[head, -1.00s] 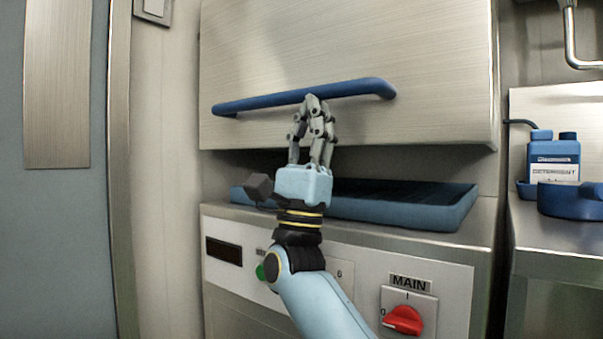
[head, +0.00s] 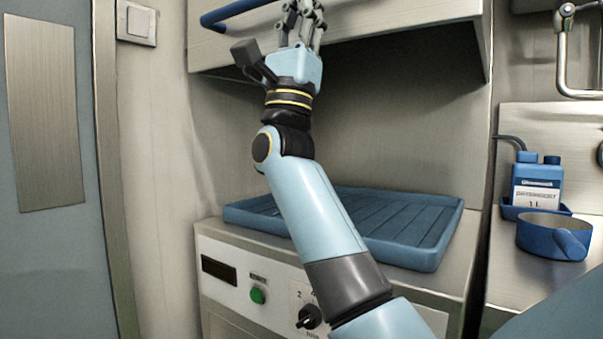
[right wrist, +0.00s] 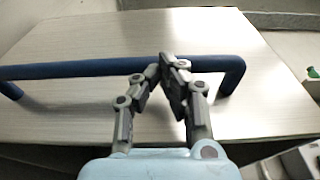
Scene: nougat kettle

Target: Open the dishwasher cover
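The dishwasher cover (head: 400,22) is a brushed metal hood, raised well above the machine's worktop, its upper part out of the head view. Its blue bar handle (head: 228,12) shows at the top edge. In the right wrist view the handle (right wrist: 75,69) runs across the cover (right wrist: 110,35). My right gripper (head: 303,8) is at the handle. In the right wrist view its fingertips (right wrist: 170,63) come together at the bar and look shut on it, though the exact contact is partly hidden. My left gripper is not in view.
A blue dish rack (head: 405,222) sits on the worktop under the cover. The control panel below has a green button (head: 258,295) and a black knob (head: 310,317). At right, a counter holds a detergent bottle (head: 537,182) and a blue pan (head: 553,236).

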